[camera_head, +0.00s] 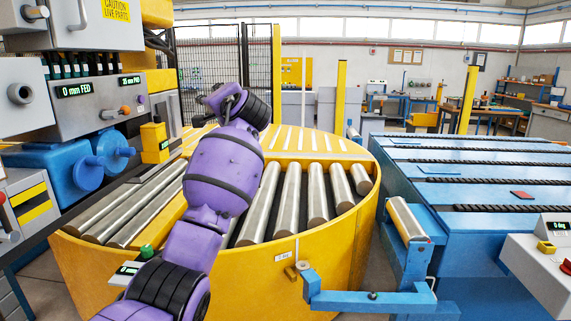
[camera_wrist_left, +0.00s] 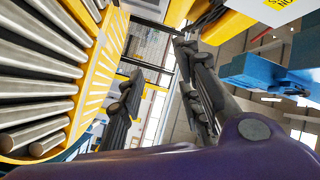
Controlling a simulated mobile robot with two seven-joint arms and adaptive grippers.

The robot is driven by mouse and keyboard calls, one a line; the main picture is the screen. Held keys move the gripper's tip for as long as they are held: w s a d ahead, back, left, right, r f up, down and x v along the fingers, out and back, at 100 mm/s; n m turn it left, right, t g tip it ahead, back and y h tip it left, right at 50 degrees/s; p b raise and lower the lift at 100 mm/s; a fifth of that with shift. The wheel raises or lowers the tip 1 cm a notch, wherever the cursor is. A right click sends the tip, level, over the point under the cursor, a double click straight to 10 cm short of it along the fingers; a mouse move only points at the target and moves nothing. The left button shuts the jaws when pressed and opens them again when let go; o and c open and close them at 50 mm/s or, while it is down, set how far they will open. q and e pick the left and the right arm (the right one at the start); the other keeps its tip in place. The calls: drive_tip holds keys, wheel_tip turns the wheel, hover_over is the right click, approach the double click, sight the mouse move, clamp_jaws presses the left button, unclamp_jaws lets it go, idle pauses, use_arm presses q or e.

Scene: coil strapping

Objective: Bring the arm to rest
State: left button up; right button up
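My left arm, purple with black bands, rises in front of the yellow round roller table (camera_head: 330,240) in the head view. Its left gripper (camera_head: 206,108) is at the top of the arm, above the table's far left part, and is small and partly hidden by the wrist. In the left wrist view the two dark fingers of the left gripper (camera_wrist_left: 158,68) stand apart with nothing between them. The steel rollers (camera_head: 290,195) of the table carry no coil. They also show in the left wrist view (camera_wrist_left: 40,65). My right gripper is in neither view.
A grey and blue machine (camera_head: 85,100) with displays stands close on the left. A blue slatted table (camera_head: 470,165) and a blue arm with a roller (camera_head: 408,220) stand right of the turntable. A white control box (camera_head: 535,265) is at the right edge. Black mesh fencing (camera_head: 210,65) stands behind.

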use_arm(q)
drive_tip(key=s+d+f+h, duration=0.25)
drive_tip(key=s+f, duration=0.25)
drive_tip(key=f, duration=0.7)
drive_tip(key=s+d+f+h+p, duration=0.1)
drive_tip(key=s+f+h, duration=0.3)
drive_tip(key=f, duration=0.9)
drive_tip(key=s+d+f+h, duration=0.25)
drive_tip(key=s+f, duration=0.25)
drive_tip(key=f, duration=0.7)
drive_tip(key=s+a+f+n+g, duration=0.2)
drive_tip(key=s+f, duration=0.8)
drive_tip(key=s, duration=0.7)
drive_tip(key=s+a+f+n+g+p, duration=0.1)
drive_tip(key=s+a+f+n+g, duration=0.1)
drive_tip(key=s+f, duration=0.8)
drive_tip(key=s+a+f+n+g, duration=0.1)
drive_tip(key=s+f, duration=0.9)
drive_tip(key=s, duration=1.3)
drive_tip(key=shift+s+a+f+n+g+p, duration=0.2)
drive_tip(key=shift+s+a+n+g+p, duration=0.15)
drive_tip(key=shift+a+g, duration=0.5)
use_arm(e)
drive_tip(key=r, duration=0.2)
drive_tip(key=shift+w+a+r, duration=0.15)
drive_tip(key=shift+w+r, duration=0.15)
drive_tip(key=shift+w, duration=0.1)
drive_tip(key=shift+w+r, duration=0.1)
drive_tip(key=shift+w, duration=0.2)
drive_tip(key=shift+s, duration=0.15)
